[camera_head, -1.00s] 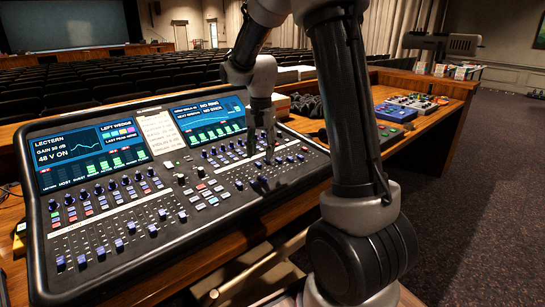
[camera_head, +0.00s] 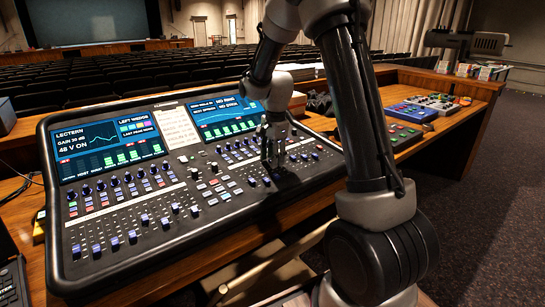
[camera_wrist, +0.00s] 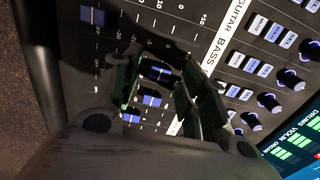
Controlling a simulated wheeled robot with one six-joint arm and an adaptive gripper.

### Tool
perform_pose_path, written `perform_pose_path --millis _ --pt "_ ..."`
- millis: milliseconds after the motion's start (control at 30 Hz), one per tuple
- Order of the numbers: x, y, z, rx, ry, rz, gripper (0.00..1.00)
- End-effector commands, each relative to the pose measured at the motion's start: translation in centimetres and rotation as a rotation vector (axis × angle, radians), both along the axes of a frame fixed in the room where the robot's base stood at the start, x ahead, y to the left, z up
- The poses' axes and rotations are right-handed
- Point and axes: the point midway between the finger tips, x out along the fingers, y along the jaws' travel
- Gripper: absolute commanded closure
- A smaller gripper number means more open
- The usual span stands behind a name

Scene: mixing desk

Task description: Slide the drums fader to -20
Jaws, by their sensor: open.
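The mixing desk (camera_head: 165,255) stands on a wooden counter, with two lit screens and rows of blue-capped faders. My gripper (camera_head: 272,163) points down over its right-hand fader bank. In the wrist view my gripper (camera_wrist: 158,78) is open, with its two dark fingers apart. A blue fader cap (camera_wrist: 160,73) lies between them; contact cannot be told. Two further caps (camera_wrist: 152,99) (camera_wrist: 131,117) sit just below, and another cap (camera_wrist: 93,16) is at upper left. The strip labels GUITAR and BASS (camera_wrist: 208,60) are readable. My fingers hide the neighbouring labels, so I cannot tell which cap is drums.
Knobs (camera_wrist: 290,78) and buttons lie right of the faders in the wrist view. The desk screen (camera_wrist: 297,150) reads DRUMS, VIOLIN, ORGAN. Small colored devices (camera_head: 413,112) sit on the counter at right. Rows of dark seats (camera_head: 130,75) lie beyond the counter.

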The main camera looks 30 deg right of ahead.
Motion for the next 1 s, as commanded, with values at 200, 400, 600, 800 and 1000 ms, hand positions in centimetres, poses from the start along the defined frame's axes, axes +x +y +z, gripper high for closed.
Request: perform_pose_path --millis 200,400,600,800,1000 --pt "0.0 0.0 -0.2 0.0 0.0 0.001 0.57" --pt "0.0 0.0 -0.1 0.0 0.0 0.001 0.86" --pt "0.0 0.0 -0.1 0.0 0.0 0.001 1.0" --pt "-1.9 -0.4 -0.3 0.0 0.0 0.0 1.0" --pt "-3.6 -0.7 -0.5 0.0 -0.001 0.001 1.0"
